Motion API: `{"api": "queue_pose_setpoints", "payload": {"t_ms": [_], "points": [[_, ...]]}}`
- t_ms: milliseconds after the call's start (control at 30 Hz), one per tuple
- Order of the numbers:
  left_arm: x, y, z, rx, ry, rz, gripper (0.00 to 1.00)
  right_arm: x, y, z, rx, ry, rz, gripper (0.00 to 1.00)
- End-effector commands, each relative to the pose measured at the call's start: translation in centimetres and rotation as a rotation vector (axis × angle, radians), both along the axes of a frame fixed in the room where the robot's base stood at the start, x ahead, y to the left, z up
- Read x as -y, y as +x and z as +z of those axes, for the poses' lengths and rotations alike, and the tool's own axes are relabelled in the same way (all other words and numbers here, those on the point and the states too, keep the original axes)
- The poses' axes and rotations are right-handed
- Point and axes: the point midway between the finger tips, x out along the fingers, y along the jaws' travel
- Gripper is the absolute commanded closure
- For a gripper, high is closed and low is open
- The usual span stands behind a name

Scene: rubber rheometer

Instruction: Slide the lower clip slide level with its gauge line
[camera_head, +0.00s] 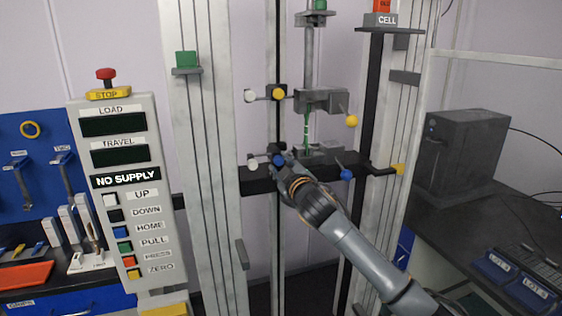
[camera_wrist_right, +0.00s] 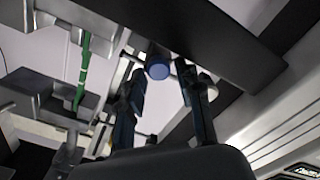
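The lower clip slide (camera_head: 276,148) is a small dark block on the thin vertical rail, with a blue knob and a white-tipped arm (camera_head: 253,164) pointing left. The blue knob also shows in the right wrist view (camera_wrist_right: 158,68). My right gripper (camera_head: 280,163) is at this slide and hides part of it. In the right wrist view its two fingers (camera_wrist_right: 164,88) stand apart on either side of the blue knob, with gaps visible; it looks open. I cannot make out the gauge line. My left gripper is not in view.
The upper clip slide (camera_head: 279,92) has a yellow knob. A green specimen (camera_head: 307,128) hangs between two metal grips beside the rail. A dark crossbar (camera_head: 258,187) runs behind my gripper. The control panel (camera_head: 120,180) stands left, reading NO SUPPLY.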

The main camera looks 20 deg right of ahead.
Motion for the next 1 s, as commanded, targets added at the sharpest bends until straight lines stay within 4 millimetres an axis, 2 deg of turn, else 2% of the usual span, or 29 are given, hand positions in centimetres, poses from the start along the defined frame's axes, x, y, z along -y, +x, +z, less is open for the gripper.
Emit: {"api": "queue_pose_setpoints", "payload": {"t_ms": [367, 533, 567, 800, 1000], "points": [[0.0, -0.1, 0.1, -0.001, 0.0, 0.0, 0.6, 0.0, 0.5, 0.0, 0.0, 0.0, 0.0, 0.65], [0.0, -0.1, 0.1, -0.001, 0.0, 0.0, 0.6, 0.0, 0.5, 0.0, 0.0, 0.0, 0.0, 0.98], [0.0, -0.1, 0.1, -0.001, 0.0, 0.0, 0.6, 0.0, 0.5, 0.0, 0.0, -0.001, 0.0, 1.0], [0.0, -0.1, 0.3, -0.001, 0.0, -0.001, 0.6, 0.0, 0.5, 0.3, 0.001, 0.0, 0.0, 1.0], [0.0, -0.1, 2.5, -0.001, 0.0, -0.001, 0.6, 0.0, 0.5, 3.0, 0.003, -0.002, -0.001, 1.0]]}}
